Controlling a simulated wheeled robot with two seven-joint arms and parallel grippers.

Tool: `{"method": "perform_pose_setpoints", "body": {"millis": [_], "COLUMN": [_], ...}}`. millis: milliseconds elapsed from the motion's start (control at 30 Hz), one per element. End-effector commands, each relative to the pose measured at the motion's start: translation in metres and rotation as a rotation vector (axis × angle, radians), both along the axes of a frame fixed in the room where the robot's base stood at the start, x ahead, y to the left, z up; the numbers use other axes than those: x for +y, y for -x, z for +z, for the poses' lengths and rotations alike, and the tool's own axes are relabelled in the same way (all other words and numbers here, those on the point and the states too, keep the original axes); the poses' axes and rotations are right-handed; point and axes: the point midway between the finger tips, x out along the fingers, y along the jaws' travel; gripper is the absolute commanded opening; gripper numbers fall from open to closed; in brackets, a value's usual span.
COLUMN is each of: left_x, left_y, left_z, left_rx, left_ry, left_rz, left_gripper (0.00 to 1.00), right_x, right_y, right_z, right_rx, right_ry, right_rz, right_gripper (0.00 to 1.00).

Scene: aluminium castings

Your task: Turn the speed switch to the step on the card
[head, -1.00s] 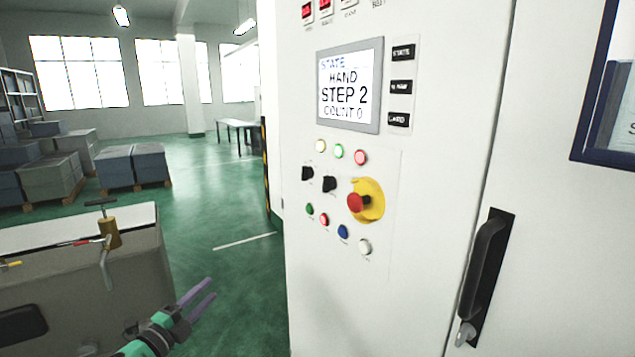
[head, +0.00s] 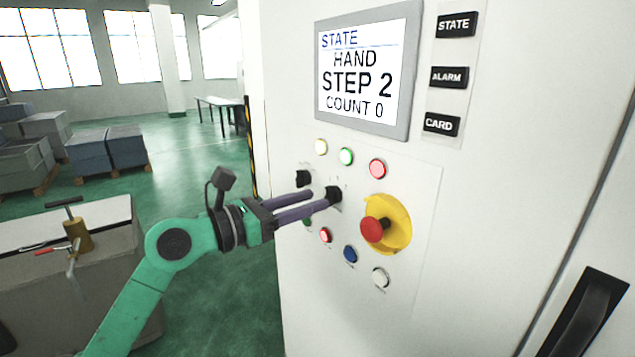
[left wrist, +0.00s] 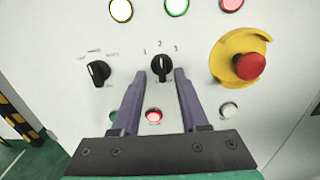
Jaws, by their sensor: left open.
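The speed switch (left wrist: 160,67) is a black knob with marks 1, 2 and 3 above it. In the left wrist view its handle stands about upright, towards the 2. It also shows in the head view (head: 333,195). My left gripper (left wrist: 166,74) is open, its two purple fingers on either side of the knob; I cannot tell whether they touch it. The gripper also shows in the head view (head: 309,200). The screen (head: 362,73) reads STATE, HAND, STEP 2, COUNT 0. No card with a step shows. My right gripper is not in view.
A second black switch (left wrist: 98,73) is left of the speed switch. A red emergency stop (left wrist: 249,66) on a yellow plate is at its right. Lamps and push buttons sit above and below. STATE, ALARM and CARD keys (head: 441,124) are beside the screen. A grey bench (head: 60,265) stands at left.

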Motion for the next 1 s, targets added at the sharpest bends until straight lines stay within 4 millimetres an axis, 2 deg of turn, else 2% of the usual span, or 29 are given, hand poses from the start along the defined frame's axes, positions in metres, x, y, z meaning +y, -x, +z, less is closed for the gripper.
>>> {"method": "perform_pose_setpoints", "body": {"millis": [33,133,433,533,567,833,1000], "left_x": [-0.008,-0.017,-0.021,-0.021,-0.021,-0.021,-0.021], "left_y": [-0.006,-0.013,-0.016,-0.016,-0.016,-0.016,-0.016], "left_z": [0.005,0.003,-0.001,-0.001,-0.001,-0.001,-0.003], "left_rx": [0.001,0.0,0.0,0.0,0.0,-0.004,-0.037], "left_ry": [0.006,0.004,0.003,0.003,0.003,-0.001,-0.023], "left_rz": [-0.002,0.001,0.001,0.001,0.001,0.001,0.002], "left_gripper": [0.44,0.44,0.44,0.06,0.0,0.0,0.0], "right_x": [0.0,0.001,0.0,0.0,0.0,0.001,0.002], "right_y": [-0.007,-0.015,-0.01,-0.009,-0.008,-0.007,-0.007], "right_z": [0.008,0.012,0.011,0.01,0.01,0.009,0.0], "right_rx": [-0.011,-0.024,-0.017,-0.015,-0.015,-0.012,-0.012], "right_ry": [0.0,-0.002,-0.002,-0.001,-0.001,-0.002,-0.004], "right_rz": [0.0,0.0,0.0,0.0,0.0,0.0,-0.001], "right_gripper": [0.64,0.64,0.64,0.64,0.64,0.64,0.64]}}
